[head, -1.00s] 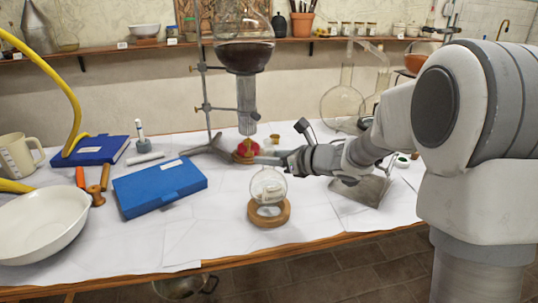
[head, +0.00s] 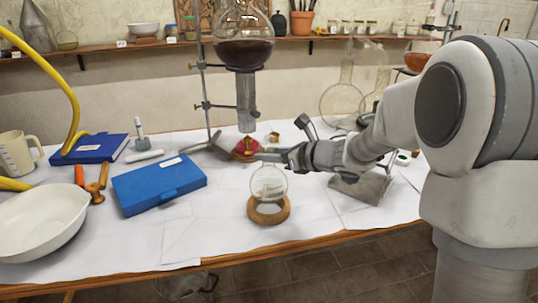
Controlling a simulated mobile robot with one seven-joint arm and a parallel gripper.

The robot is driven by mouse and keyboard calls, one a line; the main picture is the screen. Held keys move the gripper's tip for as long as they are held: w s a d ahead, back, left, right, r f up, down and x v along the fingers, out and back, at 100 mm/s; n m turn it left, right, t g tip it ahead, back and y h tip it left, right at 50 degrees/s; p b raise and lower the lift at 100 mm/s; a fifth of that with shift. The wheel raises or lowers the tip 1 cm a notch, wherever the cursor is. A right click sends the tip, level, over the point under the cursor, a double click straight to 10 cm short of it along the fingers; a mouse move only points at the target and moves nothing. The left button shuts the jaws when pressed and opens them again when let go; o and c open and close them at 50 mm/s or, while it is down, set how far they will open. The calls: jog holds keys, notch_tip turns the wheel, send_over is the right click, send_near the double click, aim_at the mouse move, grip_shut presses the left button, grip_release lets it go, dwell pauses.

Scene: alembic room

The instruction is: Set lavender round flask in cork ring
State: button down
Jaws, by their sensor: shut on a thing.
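A small round glass flask (head: 268,182) looks almost clear; I cannot make out a lavender tint. It appears upright just above or in a tan cork ring (head: 279,216) near the table's front edge. I cannot tell whether its base touches the ring. My gripper (head: 270,157) reaches in from the right at the flask's top and is shut on its neck. The fingers hide most of the neck.
A blue case (head: 160,186) lies to the left. A red-topped burner (head: 245,148) and a stand with a dark-filled flask (head: 243,52) are behind my gripper. A grey slab (head: 360,187) lies right. White paper between case and ring is clear.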

aim_at(274, 165)
jog(key=shift+f+b, duration=1.7)
jog(key=shift+b, duration=1.4)
dwell(4.8)
